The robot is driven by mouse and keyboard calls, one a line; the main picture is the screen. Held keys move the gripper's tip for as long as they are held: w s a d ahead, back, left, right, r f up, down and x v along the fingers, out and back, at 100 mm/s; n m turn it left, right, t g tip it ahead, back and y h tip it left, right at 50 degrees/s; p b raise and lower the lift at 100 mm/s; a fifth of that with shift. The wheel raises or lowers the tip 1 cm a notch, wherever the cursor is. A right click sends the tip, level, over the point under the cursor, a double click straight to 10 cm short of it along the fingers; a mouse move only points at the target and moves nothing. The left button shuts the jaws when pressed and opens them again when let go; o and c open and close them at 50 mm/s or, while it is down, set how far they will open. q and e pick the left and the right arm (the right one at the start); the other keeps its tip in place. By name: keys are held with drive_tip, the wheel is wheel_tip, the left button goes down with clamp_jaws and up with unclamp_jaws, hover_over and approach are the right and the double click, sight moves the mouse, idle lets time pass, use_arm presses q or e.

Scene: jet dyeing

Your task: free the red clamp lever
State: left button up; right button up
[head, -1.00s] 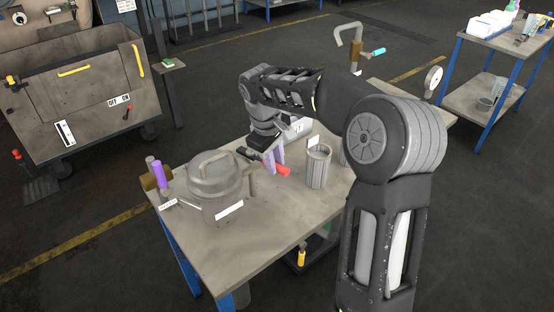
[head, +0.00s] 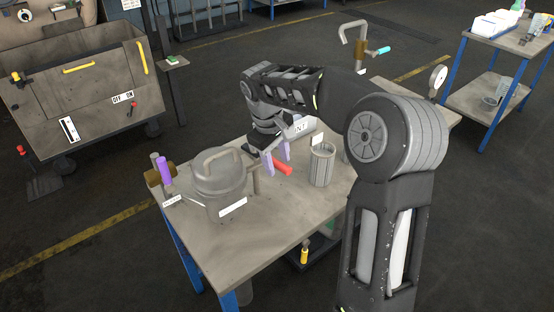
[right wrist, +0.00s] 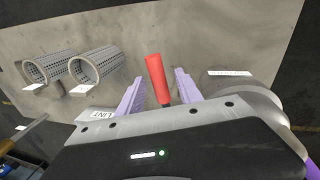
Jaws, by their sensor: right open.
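The red clamp lever (head: 282,167) shows as a short red bar above the worktable, just right of the lidded grey vessel (head: 219,178). My right gripper (head: 277,157) reaches down over it with its purple fingers apart. My left gripper is not in view.
A mesh basket (head: 321,164) stands right of the lever; the wrist view shows two baskets (right wrist: 97,68). A purple-handled valve (head: 163,172) stands at the table's left edge. The table's front (head: 262,236) is clear.

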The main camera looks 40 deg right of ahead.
wheel_tip(320, 180, up, 8)
drive_tip(key=a, duration=0.1)
drive_tip(key=shift+s+a+f, duration=0.15)
drive_tip(key=shift+a, duration=0.1)
idle(0.7)
